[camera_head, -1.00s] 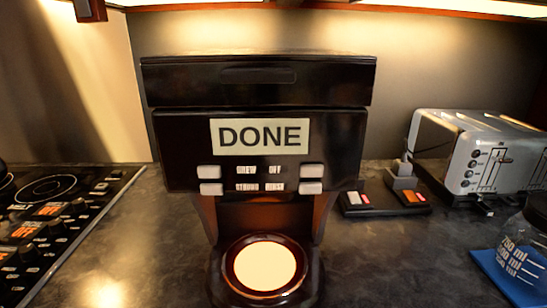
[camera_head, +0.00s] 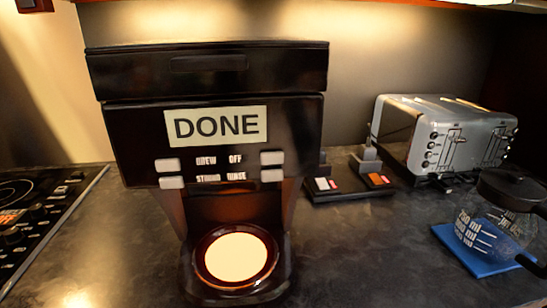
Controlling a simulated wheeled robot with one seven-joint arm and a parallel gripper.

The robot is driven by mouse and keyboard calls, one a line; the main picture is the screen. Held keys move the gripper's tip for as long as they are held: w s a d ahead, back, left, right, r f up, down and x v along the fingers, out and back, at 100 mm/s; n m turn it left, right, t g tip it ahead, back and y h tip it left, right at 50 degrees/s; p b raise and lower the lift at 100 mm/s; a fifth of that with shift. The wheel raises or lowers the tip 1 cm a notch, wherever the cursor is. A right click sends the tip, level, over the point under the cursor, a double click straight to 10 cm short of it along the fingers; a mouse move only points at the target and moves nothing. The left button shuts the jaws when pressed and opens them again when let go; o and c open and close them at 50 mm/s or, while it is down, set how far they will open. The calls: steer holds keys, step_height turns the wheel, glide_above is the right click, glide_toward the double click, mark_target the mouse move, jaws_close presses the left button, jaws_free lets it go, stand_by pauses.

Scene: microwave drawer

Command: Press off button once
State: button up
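A black coffee machine (camera_head: 212,85) stands upright on the dark counter, left of centre. Its display (camera_head: 216,126) reads "DONE". Below it are two button columns with the labels BREW, OFF, STRONG and RINSE between them. The off button (camera_head: 272,158) is the upper right grey button, beside the word OFF. The upper left button (camera_head: 167,165) is beside BREW. A lit round plate (camera_head: 235,257) sits at the machine's base with nothing on it. My gripper is not in view.
A stove (camera_head: 40,215) is at the left. A black switch tray (camera_head: 345,187) and a silver toaster (camera_head: 440,135) are to the right. A glass carafe (camera_head: 495,215) with a black lid stands on a blue mat (camera_head: 455,238) at the right. The counter between is clear.

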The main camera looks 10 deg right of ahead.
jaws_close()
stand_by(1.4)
